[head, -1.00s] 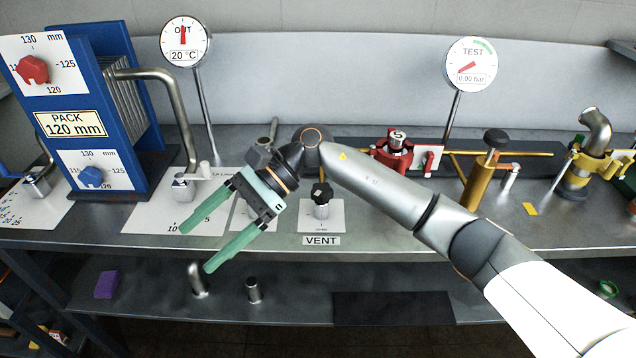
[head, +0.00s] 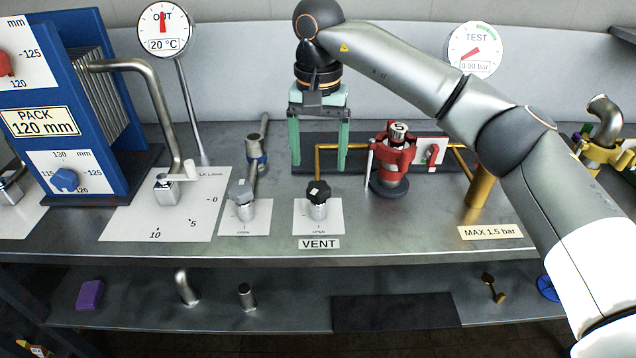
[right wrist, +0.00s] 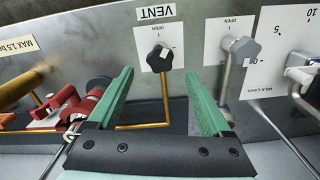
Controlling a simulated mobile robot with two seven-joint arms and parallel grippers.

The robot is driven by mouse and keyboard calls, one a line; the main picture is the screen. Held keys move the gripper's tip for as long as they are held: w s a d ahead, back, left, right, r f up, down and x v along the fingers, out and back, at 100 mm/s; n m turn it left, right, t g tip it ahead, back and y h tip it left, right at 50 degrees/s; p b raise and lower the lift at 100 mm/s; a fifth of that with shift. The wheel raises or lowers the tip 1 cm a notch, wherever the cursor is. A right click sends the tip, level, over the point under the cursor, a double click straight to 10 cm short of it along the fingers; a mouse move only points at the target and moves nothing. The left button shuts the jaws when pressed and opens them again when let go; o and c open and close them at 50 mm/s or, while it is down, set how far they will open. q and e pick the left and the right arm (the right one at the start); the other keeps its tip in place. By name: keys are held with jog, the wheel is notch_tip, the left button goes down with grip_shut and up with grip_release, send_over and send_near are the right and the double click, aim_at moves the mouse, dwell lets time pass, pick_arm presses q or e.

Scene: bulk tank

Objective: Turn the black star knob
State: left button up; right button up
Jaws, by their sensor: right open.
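The black star knob (head: 319,190) sits on a silver stem above a white plate on the bench, behind the VENT label (head: 319,244). It also shows in the right wrist view (right wrist: 159,56), beyond the fingertips and between them. My right gripper (head: 319,168) is open and empty, with its green fingers pointing down above and behind the knob. The fingers appear apart from the knob; the exact gap is hard to tell. The right wrist view shows both fingers (right wrist: 159,74) spread. My left gripper is not in view.
A grey star knob (head: 240,191) on its own plate stands left of the black one. A red clamp fitting (head: 393,160) stands to the right, with a brass pipe (head: 326,147) running behind the knob. A blue plate pack (head: 112,150) stands at left. The bench front is clear.

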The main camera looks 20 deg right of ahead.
aim_at(318, 187)
notch_tip(318, 187, down, 7)
jog(key=shift+r, duration=0.2)
grip_shut()
dwell(0.7)
